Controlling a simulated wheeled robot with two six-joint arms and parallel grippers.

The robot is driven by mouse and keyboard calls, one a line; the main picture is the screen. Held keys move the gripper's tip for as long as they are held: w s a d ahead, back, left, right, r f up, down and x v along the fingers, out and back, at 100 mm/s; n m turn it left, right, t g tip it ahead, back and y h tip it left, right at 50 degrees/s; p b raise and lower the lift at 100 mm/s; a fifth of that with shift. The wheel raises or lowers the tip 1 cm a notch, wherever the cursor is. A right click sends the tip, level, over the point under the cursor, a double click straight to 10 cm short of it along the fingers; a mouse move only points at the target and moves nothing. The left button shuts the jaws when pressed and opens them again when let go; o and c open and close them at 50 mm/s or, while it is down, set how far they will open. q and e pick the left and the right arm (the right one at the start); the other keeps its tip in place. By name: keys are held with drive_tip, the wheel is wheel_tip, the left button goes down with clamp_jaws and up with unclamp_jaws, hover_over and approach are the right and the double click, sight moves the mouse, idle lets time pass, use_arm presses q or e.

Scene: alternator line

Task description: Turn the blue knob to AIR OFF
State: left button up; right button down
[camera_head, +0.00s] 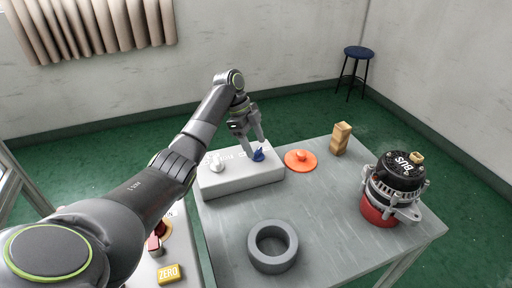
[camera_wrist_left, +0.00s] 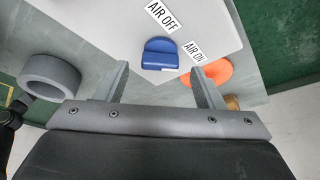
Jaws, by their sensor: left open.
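The blue knob (camera_head: 259,155) is on the top of a white box (camera_head: 240,183), near its right end. In the left wrist view the blue knob (camera_wrist_left: 160,54) has a raised grip, with a small white mark at its lower right edge. The AIR OFF label (camera_wrist_left: 162,16) is above it and the AIR ON label (camera_wrist_left: 196,52) is to its right. My left gripper (camera_head: 257,143) is open, pointing down just over the knob. In the wrist view its fingers (camera_wrist_left: 161,78) are spread on either side of the knob, apart from it. My right gripper is not in view.
A white knob (camera_head: 217,165) is on the same box, left of the blue one. An orange disc (camera_head: 300,160), a wooden block (camera_head: 341,138), a grey ring (camera_head: 272,268) and an alternator (camera_head: 393,190) stand on the grey table (camera_head: 325,228). The table's middle is clear.

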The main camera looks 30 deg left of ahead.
use_arm(q)
drive_tip(key=shift+d+f, duration=0.3)
drive_tip(key=shift+f, duration=0.5)
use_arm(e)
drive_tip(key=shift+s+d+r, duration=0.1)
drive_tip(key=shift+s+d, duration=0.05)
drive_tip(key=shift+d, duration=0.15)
use_arm(q)
drive_tip(key=shift+c, duration=0.3)
